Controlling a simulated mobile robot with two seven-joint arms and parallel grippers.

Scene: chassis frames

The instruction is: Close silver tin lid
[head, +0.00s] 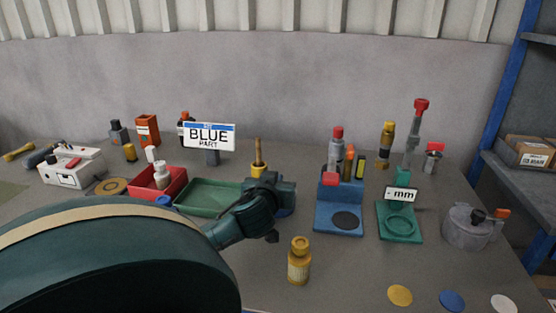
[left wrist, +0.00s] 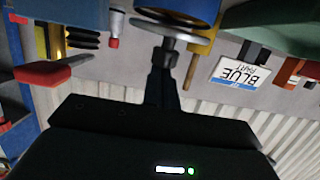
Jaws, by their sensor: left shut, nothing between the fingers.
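The silver tin (head: 467,230) is a round grey pot at the right of the bench. A dark knob (head: 478,215) and an orange tab (head: 502,213) show at its top. I cannot tell how far its lid is open. My left gripper (head: 274,205) is in mid-bench, well left of the tin, and holds nothing. In the left wrist view its shut fingers (left wrist: 165,65) point at a thin grey disc under a blue round thing (left wrist: 180,10); I cannot tell whether they touch. The tin is not seen there. My right gripper is not in view.
A yellow bottle (head: 299,262) stands in front of my left gripper. A blue stand (head: 339,212) and a green stand (head: 399,224) lie between gripper and tin. Yellow (head: 400,295), blue (head: 452,301) and white discs lie at the front right. A green tray (head: 207,199) is at left.

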